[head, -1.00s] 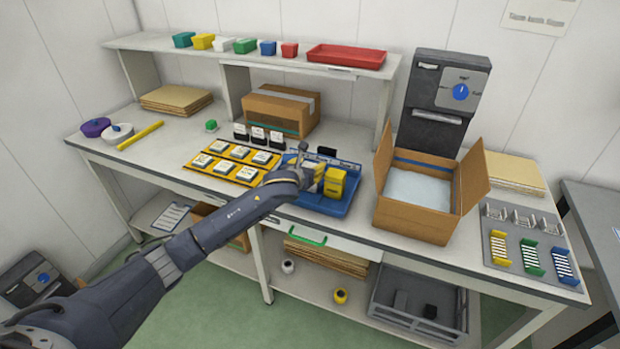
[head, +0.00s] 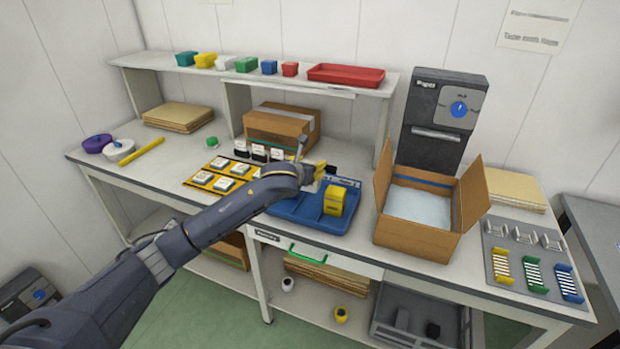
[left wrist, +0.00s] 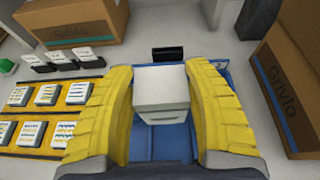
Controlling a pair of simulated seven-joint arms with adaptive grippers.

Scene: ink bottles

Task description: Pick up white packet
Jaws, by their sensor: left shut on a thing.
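A white packet (left wrist: 162,88) sits between the yellow fingers of my left gripper (left wrist: 162,100), over the blue tray (left wrist: 140,140) in the left wrist view. The gripper is shut on it. In the head view my left gripper (head: 319,173) is at the back of the blue tray (head: 290,212), and the fingers and wrist largely hide the packet. Other white packets (left wrist: 46,95) with printed faces lie in a yellow rack to the left. My right gripper is in neither view.
An open carton (head: 415,238) stands to the right, and a taped carton (head: 281,128) behind. The shelf (head: 215,78) overhangs the back.

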